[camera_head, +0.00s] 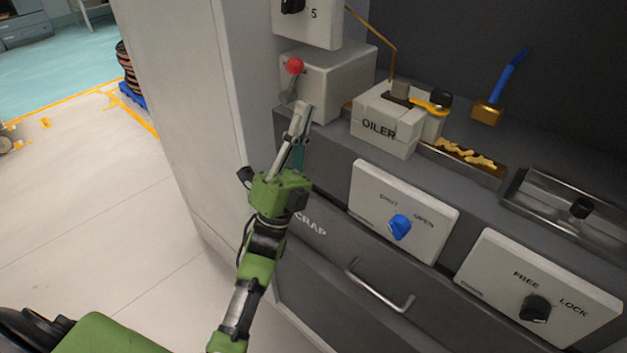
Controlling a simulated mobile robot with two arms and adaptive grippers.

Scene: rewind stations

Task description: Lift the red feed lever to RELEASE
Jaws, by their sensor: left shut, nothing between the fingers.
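The red ball knob of the feed lever (294,66) shows at the upper middle, on a short grey stem against the side of a light grey box (330,85). The stem slants down and left from the ball. My left gripper (304,106) is shut and empty, just below and slightly right of the lever, in front of the box. Its fingers point up toward the box. Whether they touch the box or the stem cannot be told. No RELEASE marking is readable. My right gripper is not in view.
Right of the box stands a white OILER block (388,125) with a yellow-handled lever. Below are a panel with a blue knob (400,227), a drawer handle (378,286) and a FREE/LOCK panel with a black knob (535,308). Open floor (90,200) lies left of the cabinet.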

